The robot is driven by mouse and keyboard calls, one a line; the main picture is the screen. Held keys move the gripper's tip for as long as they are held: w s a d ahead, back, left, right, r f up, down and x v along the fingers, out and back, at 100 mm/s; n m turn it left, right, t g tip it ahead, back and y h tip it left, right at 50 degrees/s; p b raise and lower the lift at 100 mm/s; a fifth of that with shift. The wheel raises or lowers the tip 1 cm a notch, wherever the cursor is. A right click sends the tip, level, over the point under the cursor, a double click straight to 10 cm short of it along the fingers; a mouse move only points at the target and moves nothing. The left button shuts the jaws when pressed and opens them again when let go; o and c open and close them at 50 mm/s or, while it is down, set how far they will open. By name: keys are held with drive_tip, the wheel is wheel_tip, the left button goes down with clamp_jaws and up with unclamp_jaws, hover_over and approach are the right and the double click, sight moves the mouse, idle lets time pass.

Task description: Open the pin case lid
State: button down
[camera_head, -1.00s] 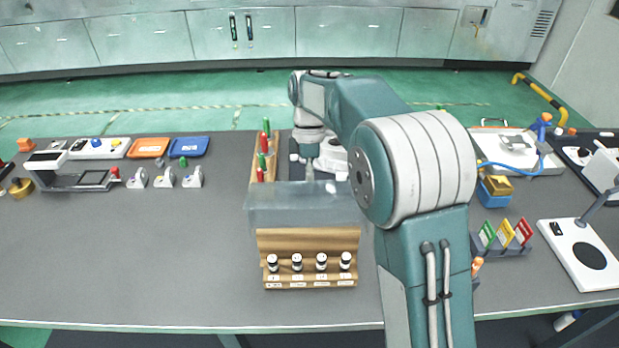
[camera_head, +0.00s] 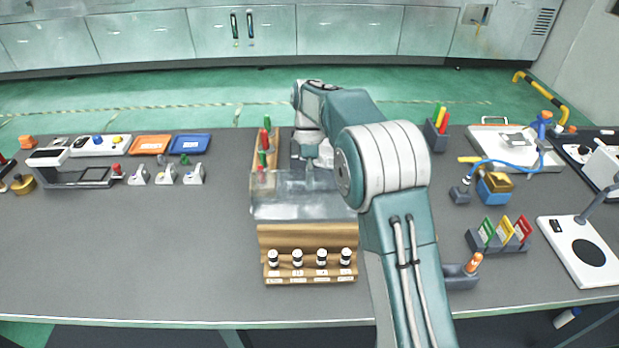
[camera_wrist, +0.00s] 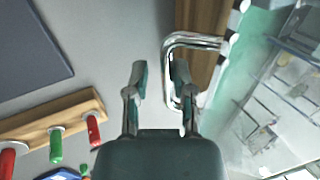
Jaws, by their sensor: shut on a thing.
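The pin case (camera_head: 307,240) is a light wooden case at the front middle of the bench. Its clear lid (camera_head: 290,208) is tilted up above the case body, behind the front row of pins. My gripper (camera_wrist: 160,80) shows in the wrist view with its fingers around one side of the bent chrome lid handle (camera_wrist: 188,40). One finger is inside the handle loop and the other outside. The clear lid panel (camera_wrist: 280,90) lies at the right there. In the head view, my arm and the lid hide the fingertips. Several dark pins with white tops (camera_head: 297,257) stand along the case front.
A wooden rack (camera_head: 262,152) with red and green handles stands just behind and left of the case; it also shows in the wrist view (camera_wrist: 45,122). A small grey holder (camera_head: 458,277) sits right of my arm.

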drive_tip(key=shift+w+d+f, duration=0.1)
drive_tip(key=shift+w+f, duration=0.1)
drive_tip(key=shift+f, duration=0.25)
drive_tip(key=c, duration=0.7)
unclamp_jaws()
drive_tip(key=shift+f, duration=0.1)
drive_tip(key=shift+w, duration=0.15)
drive_tip(key=shift+r, duration=0.2)
drive_tip(key=v, duration=0.7)
drive_tip(key=shift+w, duration=0.2)
drive_tip(key=shift+r, duration=0.1)
